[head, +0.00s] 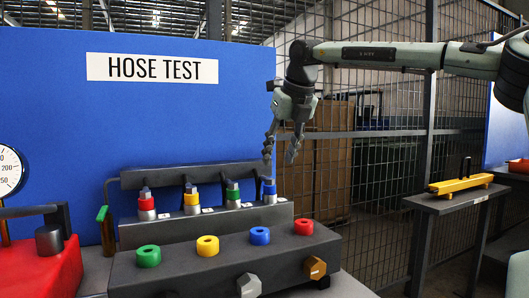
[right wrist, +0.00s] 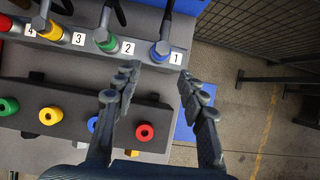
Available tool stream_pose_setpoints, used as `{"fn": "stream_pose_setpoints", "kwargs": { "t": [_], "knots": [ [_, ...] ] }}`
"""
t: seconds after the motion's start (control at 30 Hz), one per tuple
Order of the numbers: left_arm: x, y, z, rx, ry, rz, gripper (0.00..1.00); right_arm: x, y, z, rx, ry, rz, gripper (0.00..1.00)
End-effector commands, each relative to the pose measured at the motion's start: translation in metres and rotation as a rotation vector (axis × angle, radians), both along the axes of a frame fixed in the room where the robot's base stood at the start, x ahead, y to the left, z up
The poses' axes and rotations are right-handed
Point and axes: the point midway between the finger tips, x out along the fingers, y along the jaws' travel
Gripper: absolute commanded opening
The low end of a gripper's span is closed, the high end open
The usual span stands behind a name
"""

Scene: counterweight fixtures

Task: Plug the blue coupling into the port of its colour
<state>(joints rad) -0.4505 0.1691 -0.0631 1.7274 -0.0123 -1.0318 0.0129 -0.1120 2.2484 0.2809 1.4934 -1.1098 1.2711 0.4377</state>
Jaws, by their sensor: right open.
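The blue coupling (head: 269,187) stands upright at the right end of the rear row, below the dark rail. In the right wrist view the blue coupling (right wrist: 160,51) is beside the label 1. The blue port (head: 260,235) is a ring on the front block, between the yellow and red ones. In the right wrist view the blue port (right wrist: 92,124) is partly hidden by a finger. My right gripper (head: 280,158) is open and empty, above the blue coupling in the head view. Its fingertips (right wrist: 160,72) point toward the coupling, apart from it. My left gripper is out of view.
Green (head: 233,195), yellow (head: 191,200) and red (head: 146,204) couplings stand along the rear row. Green (head: 148,256), yellow (head: 207,246) and red (head: 303,227) ports share the front block. A blue panel (head: 120,130) stands behind; a mesh fence (head: 395,170) is at the right.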

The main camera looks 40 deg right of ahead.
Motion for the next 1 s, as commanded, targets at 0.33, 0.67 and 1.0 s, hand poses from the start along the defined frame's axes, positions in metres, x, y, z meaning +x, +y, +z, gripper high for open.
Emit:
{"fn": "stream_pose_setpoints", "kwargs": {
  "t": [0.33,0.67,1.0],
  "knots": [
    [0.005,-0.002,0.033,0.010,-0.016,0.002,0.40,0.018,-0.006,-0.038,0.000,0.002,0.000,0.42],
    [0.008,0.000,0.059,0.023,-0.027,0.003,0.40,0.037,-0.012,-0.073,0.000,0.001,0.000,0.42],
    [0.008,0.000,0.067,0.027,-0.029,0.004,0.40,0.045,-0.014,-0.087,0.001,0.000,0.000,0.42]
  ]
}}
